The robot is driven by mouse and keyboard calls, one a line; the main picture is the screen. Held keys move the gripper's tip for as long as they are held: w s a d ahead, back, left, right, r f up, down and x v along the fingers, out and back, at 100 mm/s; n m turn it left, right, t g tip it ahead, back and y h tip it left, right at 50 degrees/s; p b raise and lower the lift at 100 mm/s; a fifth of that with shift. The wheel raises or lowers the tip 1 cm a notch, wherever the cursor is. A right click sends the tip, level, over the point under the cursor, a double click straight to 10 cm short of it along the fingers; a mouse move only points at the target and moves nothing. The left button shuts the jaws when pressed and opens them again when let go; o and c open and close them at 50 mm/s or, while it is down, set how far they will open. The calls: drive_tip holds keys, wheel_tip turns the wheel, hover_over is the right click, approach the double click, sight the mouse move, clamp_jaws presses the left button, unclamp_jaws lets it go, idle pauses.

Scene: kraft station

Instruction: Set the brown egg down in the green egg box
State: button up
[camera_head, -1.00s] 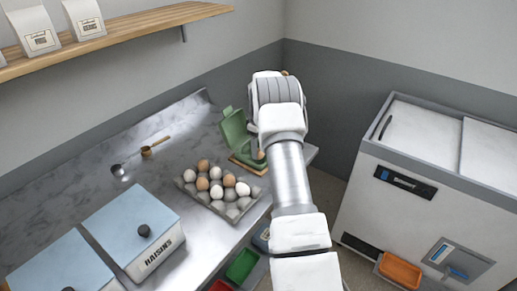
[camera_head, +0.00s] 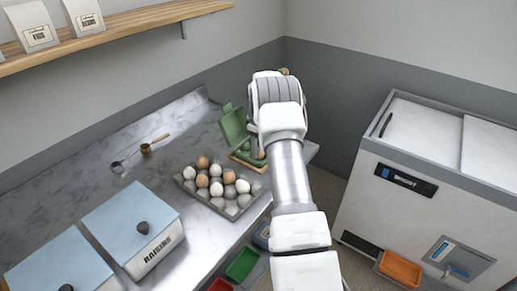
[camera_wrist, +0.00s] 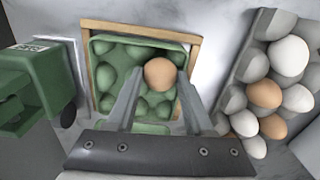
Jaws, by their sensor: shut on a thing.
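The brown egg (camera_wrist: 160,74) is between the fingertips of my gripper (camera_wrist: 157,86) in the wrist view, with one finger on each side. My gripper is shut on it, over the cups of the open green egg box (camera_wrist: 104,47). I cannot tell whether the egg touches a cup. In the head view the box's green lid (camera_head: 234,127) stands raised, left of my arm. My arm hides part of the box there.
A wooden tray (camera_wrist: 197,40) frames the box. A grey egg carton (camera_head: 218,208) with several white and brown eggs stands close by. A green block-shaped thing (camera_wrist: 35,85) rises at the wrist view's left. A ladle (camera_head: 118,167) and blue-lidded bins (camera_head: 130,220) are farther left.

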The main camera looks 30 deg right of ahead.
drive_tip(key=o, duration=0.9)
wheel_tip(320, 180, up, 18)
drive_tip(key=shift+f+b, duration=0.25)
drive_tip(key=shift+b, duration=0.05)
